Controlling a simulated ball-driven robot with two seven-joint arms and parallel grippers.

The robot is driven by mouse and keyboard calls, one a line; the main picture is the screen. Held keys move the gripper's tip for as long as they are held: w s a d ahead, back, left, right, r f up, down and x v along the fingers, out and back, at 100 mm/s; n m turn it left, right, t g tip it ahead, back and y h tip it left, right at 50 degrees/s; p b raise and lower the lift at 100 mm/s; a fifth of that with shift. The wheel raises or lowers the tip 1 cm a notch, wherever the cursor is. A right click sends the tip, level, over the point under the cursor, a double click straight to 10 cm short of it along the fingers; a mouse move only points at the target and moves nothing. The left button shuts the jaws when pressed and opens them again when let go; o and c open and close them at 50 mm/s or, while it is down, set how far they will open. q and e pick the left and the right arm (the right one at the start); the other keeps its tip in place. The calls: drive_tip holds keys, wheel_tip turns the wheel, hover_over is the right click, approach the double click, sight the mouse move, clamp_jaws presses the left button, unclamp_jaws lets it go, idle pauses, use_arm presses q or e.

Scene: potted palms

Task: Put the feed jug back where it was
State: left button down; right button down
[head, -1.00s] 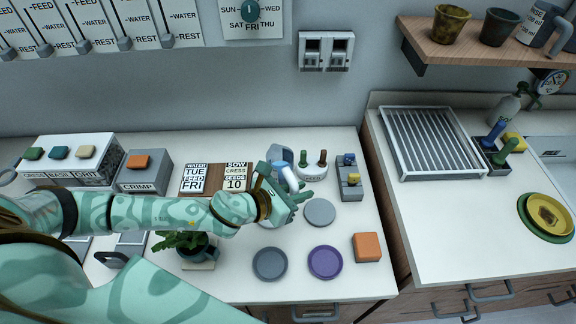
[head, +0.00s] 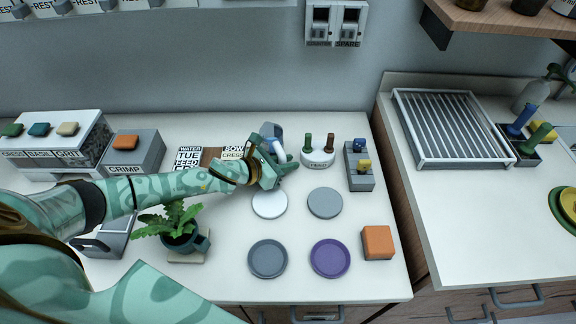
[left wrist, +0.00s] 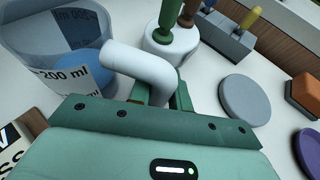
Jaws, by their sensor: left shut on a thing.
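The feed jug (head: 268,131) is a clear grey-blue jug with a pale handle. It is at the back of the counter, beyond my left gripper (head: 276,168), which partly hides it. In the left wrist view the jug (left wrist: 40,42) is at the upper left, with a "200 ml" label and something blue inside. My left gripper is shut on its white handle (left wrist: 135,62). I cannot tell whether the jug's base touches the counter. A white round disc (head: 270,203) lies bare in front of the gripper. My right gripper is not in view.
A white holder (head: 317,158) with green and brown handles stands just right of the jug. Grey (head: 325,202), dark grey (head: 267,258) and purple (head: 330,258) discs lie in front. A potted plant (head: 180,237) stands below my left forearm. Printed cards (head: 188,158) lie left of the gripper.

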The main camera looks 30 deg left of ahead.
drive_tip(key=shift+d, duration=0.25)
use_arm(q)
drive_tip(key=shift+f, duration=0.1)
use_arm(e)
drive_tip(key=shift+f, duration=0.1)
use_arm(q)
drive_tip(key=c, duration=1.7)
unclamp_jaws()
drive_tip(key=shift+f, duration=0.15)
drive_tip(key=o, duration=0.4)
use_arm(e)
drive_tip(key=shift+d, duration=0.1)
use_arm(q)
drive_tip(key=shift+r, duration=0.35)
drive_tip(key=p+v, duration=0.2)
drive_tip(key=v, duration=1)
drive_tip(key=shift+f, duration=0.15)
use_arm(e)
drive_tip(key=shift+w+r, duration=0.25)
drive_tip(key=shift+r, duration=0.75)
